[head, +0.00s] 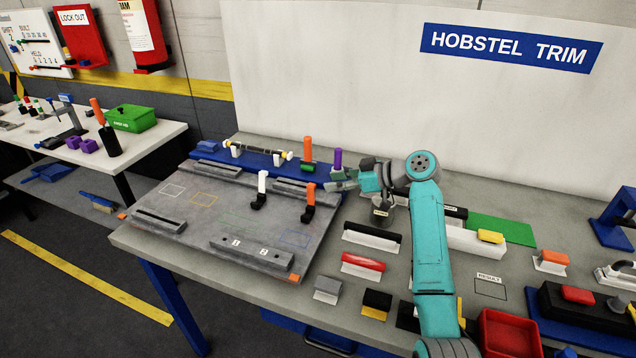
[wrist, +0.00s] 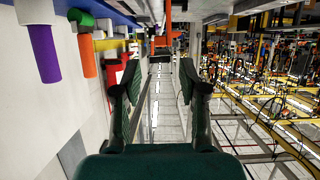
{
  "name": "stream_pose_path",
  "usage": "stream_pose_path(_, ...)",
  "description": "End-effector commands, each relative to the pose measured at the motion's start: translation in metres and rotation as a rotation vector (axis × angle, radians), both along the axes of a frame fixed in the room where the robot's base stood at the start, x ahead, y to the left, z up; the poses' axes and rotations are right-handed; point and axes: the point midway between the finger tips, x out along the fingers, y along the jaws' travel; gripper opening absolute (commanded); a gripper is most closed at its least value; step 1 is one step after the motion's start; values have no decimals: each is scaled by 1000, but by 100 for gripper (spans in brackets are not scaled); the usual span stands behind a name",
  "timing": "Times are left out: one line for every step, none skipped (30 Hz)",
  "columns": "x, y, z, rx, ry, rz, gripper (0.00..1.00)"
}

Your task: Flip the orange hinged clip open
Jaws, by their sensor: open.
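An orange-handled hinged clip (head: 309,194) with a black foot stands on the grey fixture plate (head: 215,228), near its right edge. Its handle points up. A similar clip with a white handle (head: 262,182) stands to its left. My gripper (head: 336,181) is above and to the right of the orange-handled clip, apart from it, and points left. In the wrist view my gripper (wrist: 160,78) is open, with nothing between its fingers.
Behind the plate, an orange peg (head: 308,148) on a green base and a purple peg (head: 338,158) stand close to my gripper; the purple one shows in the wrist view (wrist: 45,55). Black (head: 372,233) and red (head: 363,262) handled blocks lie right of the plate.

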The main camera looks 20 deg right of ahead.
Motion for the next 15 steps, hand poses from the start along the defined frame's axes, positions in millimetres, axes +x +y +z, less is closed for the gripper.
stream_pose_path(5,8,-4,0,2,3,42)
stream_pose_path(8,12,-6,0,2,3,42)
stream_pose_path(12,17,-8,0,1,2,42)
stream_pose_path(15,21,-10,0,1,2,42)
stream_pose_path(17,24,-12,0,1,2,42)
stream_pose_path(20,28,-14,1,1,1,42)
stream_pose_path(22,31,-15,0,1,2,42)
stream_pose_path(24,33,-16,0,1,2,42)
stream_pose_path(26,36,-18,0,0,2,42)
stream_pose_path(28,38,-19,0,0,1,42)
stream_pose_path(29,39,-20,0,0,1,42)
stream_pose_path(31,41,-21,0,0,0,42)
stream_pose_path(31,42,-21,-1,-1,-1,42)
stream_pose_path(32,43,-22,-1,-1,-1,42)
stream_pose_path(32,43,-22,-1,-1,-1,42)
